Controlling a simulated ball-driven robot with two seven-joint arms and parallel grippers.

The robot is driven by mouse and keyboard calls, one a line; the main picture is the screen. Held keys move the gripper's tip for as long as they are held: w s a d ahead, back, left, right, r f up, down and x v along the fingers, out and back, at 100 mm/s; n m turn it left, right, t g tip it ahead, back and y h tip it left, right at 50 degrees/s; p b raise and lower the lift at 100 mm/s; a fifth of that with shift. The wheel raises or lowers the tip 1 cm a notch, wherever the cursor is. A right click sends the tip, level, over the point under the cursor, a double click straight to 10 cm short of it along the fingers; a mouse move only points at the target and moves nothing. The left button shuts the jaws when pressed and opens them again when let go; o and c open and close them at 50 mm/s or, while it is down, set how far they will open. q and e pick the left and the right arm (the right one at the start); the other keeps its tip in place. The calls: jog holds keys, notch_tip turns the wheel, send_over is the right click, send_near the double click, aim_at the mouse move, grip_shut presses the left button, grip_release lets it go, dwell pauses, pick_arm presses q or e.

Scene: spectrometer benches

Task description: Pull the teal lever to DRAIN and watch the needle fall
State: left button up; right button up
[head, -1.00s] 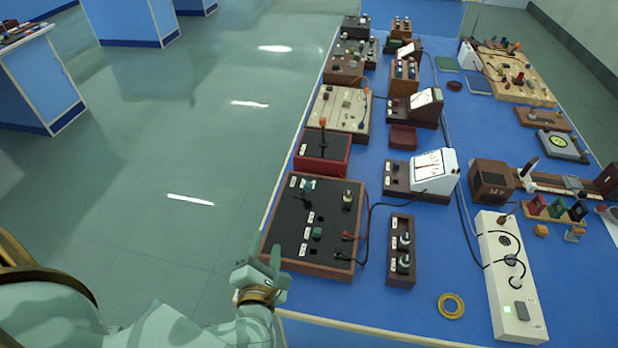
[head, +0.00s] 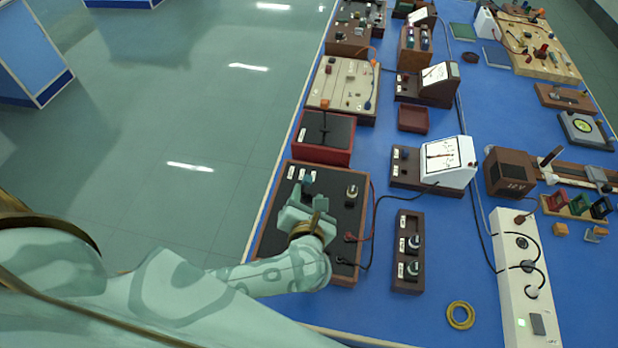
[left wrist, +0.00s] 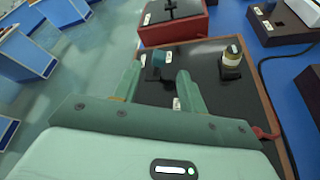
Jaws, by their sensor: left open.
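A dark panel in a brown wooden frame (head: 335,195) lies on the blue bench. A teal lever handle (head: 308,180) stands at its upper left beside small white labels, too small to read. My left gripper (head: 306,195) is over the panel, open, just short of the teal handle. In the left wrist view, the teal handle (left wrist: 158,59) shows just beyond and between the two open fingers (left wrist: 157,78), with no clear contact. A white-faced meter (head: 443,155) stands to the right; its needle is too small to read. My right gripper is not in view.
A red-sided box with a black top (head: 323,137) stands behind the panel. A knob (head: 352,191) and dark cables are at the panel's right. A narrow two-knob box (head: 408,270) and a white power strip (head: 517,300) stand further right.

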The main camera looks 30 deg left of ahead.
aim_at(309, 182)
pick_arm(q)
jog(key=b+x, duration=0.1)
jog(key=x, duration=0.6)
jog(key=shift+w+a+f, duration=0.15)
jog(key=shift+w, duration=0.2)
grip_shut()
